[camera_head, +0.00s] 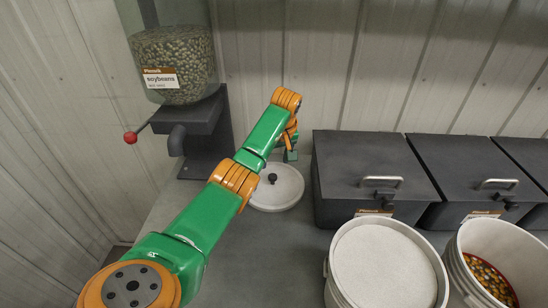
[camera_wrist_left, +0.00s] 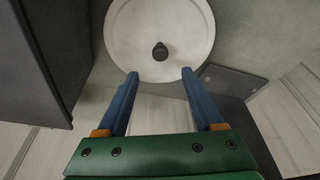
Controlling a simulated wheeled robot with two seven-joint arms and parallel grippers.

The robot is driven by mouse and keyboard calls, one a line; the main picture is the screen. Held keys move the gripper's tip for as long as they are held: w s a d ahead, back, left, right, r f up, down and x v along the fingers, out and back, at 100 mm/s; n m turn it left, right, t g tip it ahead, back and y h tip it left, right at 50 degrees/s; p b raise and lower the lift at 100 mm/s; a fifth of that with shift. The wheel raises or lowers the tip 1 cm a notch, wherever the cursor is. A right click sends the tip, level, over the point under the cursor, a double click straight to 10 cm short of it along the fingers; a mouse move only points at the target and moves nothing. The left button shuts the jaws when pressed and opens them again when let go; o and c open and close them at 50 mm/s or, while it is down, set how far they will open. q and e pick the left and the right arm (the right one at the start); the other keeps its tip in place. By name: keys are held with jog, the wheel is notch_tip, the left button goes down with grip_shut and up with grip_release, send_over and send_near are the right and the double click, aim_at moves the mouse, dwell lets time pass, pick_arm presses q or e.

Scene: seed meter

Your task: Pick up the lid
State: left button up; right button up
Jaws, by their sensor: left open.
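The lid (camera_head: 284,190) is a round, pale disc with a dark knob at its centre. It lies flat on the grey surface, left of the first black bin, in the head view. In the left wrist view the lid (camera_wrist_left: 190,25) is at the top, with its knob (camera_wrist_left: 160,51) midway between the finger lines and beyond the tips. My left gripper (camera_wrist_left: 158,73) is open and empty, its two blue fingers apart. In the head view my left gripper (camera_head: 290,156) is near the lid's far edge, partly hidden by my arm. My right gripper is in neither view.
Black lidded bins (camera_head: 368,160) with handles stand right of the lid. In front are a white bucket (camera_head: 333,285) of pale material and another bucket (camera_head: 458,262) with mixed kernels. A soybean hopper (camera_head: 175,65) with a red-knobbed lever (camera_head: 130,138) stands at back left.

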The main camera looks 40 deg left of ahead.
aim_at(273, 176)
pick_arm(q)
jog(key=x, duration=0.2)
jog(key=p+x, duration=0.1)
jog(key=shift+s+d+f, duration=0.2)
jog(key=shift+s+f, duration=0.05)
jog(key=shift+f, duration=0.15)
jog(key=b+x, duration=0.2)
jog(key=x, duration=0.1)
jog(key=shift+w+a+f, duration=0.1)
jog(key=shift+f, duration=0.3)
jog(key=shift+r, duration=0.1)
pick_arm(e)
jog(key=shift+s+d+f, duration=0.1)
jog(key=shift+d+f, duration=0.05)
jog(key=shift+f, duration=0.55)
pick_arm(q)
grip_shut()
